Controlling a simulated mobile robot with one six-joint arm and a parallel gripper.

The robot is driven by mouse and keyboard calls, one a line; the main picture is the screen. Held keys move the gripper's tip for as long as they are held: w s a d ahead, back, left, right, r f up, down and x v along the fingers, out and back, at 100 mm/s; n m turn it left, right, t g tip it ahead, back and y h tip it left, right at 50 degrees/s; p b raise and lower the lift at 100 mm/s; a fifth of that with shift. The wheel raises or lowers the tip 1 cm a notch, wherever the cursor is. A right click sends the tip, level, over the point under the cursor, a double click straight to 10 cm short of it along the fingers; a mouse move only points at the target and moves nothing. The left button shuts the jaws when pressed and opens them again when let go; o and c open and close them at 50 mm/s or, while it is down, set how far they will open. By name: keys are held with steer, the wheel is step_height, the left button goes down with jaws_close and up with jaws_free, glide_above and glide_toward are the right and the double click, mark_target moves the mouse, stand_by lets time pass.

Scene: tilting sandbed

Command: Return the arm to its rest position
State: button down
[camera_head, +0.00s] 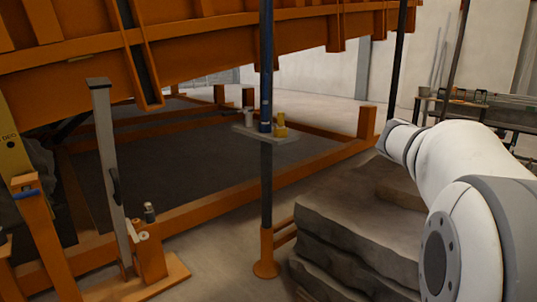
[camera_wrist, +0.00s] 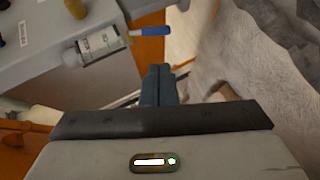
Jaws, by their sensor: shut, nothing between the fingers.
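In the wrist view my gripper (camera_wrist: 158,72) points away from the camera with its two dark fingers together, and nothing shows between them. Just past the fingertips is a blue-handled tool (camera_wrist: 151,31) near a grey surface. In the head view my white arm (camera_head: 465,160) comes in from the right edge and reaches toward the middle right. My gripper is not clearly visible in the head view.
Layered rock (camera_head: 350,235) lies below my arm. An orange tilting frame (camera_head: 200,45) spans the upper left, with a dark post (camera_head: 266,180) in front. A cluttered bench (camera_head: 480,112) stands at back right.

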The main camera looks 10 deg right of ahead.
steer(key=s+a+r+n+t+y+p, duration=0.1)
steer(key=a+y+p, duration=0.3)
steer(key=a+p, duration=0.5)
steer(key=s+a+r+n+t+y+p, duration=0.1)
steer(key=s+a+n+t+y+p, duration=0.2)
steer(key=a+p, duration=0.5)
steer(key=s+a+r+n+t+y+p, duration=0.1)
steer(key=a+y+p, duration=0.4)
steer(key=a, duration=1.2)
steer(key=r+n+t+p, duration=0.1)
steer(key=t+p, duration=0.1)
steer(key=p, duration=0.2)
steer(key=shift+s+a+y+p, duration=0.3)
steer(key=shift+s+y, duration=0.1)
steer(key=shift+d+r, duration=0.1)
